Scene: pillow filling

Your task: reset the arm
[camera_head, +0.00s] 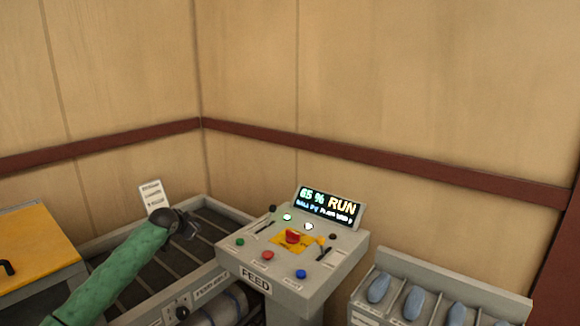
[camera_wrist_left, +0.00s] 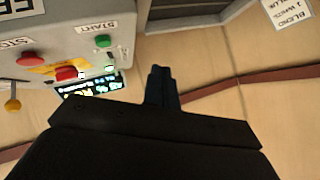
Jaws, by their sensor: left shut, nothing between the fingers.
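My left arm in its green sleeve (camera_head: 115,268) reaches in from the lower left over the roller bed. My left gripper (camera_head: 188,222) is dark and small at its end, left of the feed console, apart from it. In the left wrist view the gripper (camera_wrist_left: 158,70) shows its fingers together, with nothing between them. The feed console (camera_head: 228,255) is grey and its display (camera_head: 328,206) reads RUN with a percentage that looks like 65. My right gripper is in neither view.
The console carries a red knob (camera_head: 292,237) on a yellow plate, plus green, red and blue buttons. A roller bed (camera_head: 125,290) lies under my left arm. A yellow-topped cabinet (camera_head: 35,240) stands left. A grey rack (camera_head: 455,272) with several blue items stands right. Walls close the back.

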